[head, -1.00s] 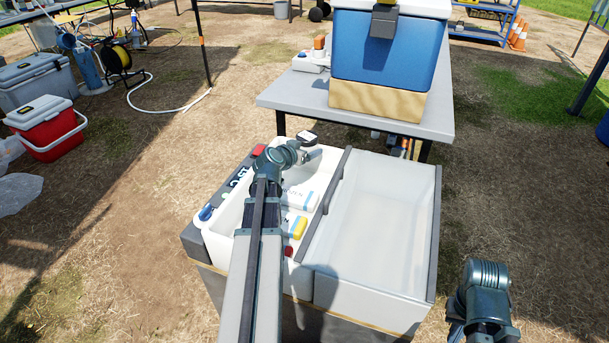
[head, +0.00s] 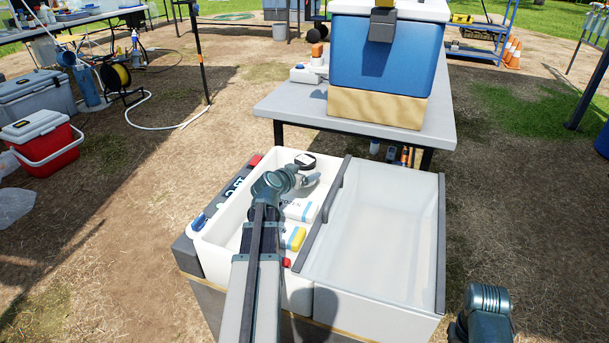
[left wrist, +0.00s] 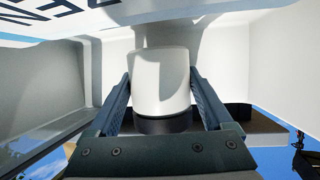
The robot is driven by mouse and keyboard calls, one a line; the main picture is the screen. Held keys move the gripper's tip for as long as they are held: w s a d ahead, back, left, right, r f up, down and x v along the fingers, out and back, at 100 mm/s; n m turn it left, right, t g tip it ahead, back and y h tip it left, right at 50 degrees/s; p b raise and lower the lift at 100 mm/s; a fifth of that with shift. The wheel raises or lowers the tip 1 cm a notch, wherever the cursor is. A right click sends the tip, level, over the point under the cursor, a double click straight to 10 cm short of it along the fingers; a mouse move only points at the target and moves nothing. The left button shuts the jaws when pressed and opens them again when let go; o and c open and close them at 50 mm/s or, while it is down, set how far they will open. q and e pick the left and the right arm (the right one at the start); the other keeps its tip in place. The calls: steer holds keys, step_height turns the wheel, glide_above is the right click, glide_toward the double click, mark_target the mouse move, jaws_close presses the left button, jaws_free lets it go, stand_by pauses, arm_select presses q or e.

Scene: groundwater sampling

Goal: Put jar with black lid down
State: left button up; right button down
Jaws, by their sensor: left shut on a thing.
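The jar with black lid shows mainly by its round black lid (head: 305,160), at the back of the white cooler's left compartment (head: 228,215). My left gripper (head: 306,181) is shut on the jar. In the left wrist view, which is upside down, the pale jar (left wrist: 160,82) sits between the two fingers (left wrist: 163,100), its dark lid toward the bottom of the picture. The arm hides part of the compartment, and I cannot tell whether the jar touches its floor. Of my right arm only a link shows at the lower right.
White containers with blue labels (head: 300,211) and a yellow-capped one (head: 297,240) lie in the same compartment. A dark divider bar (head: 322,215) separates it from the empty right compartment (head: 375,235). A grey table (head: 290,100) with a blue cooler (head: 382,50) stands behind.

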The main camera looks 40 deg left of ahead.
arm_select(q)
steer(key=shift+f+b, duration=0.45)
steer(key=shift+b, duration=0.05)
steer(key=shift+s, duration=0.1)
steer(key=shift+d, duration=0.1)
steer(key=o, duration=1.5)
steer(key=shift+r+p, duration=0.4)
steer(key=shift+p, duration=0.1)
steer(key=p+v, duration=0.4)
steer(key=v, duration=0.6)
steer(key=shift+s+r, duration=0.25)
steer(key=shift+r, duration=0.1)
steer(key=shift+s+d+r+p, duration=0.1)
steer(key=shift+s+r+p, duration=0.1)
steer(key=shift+s+p, duration=0.3)
steer(key=shift+s, duration=0.1)
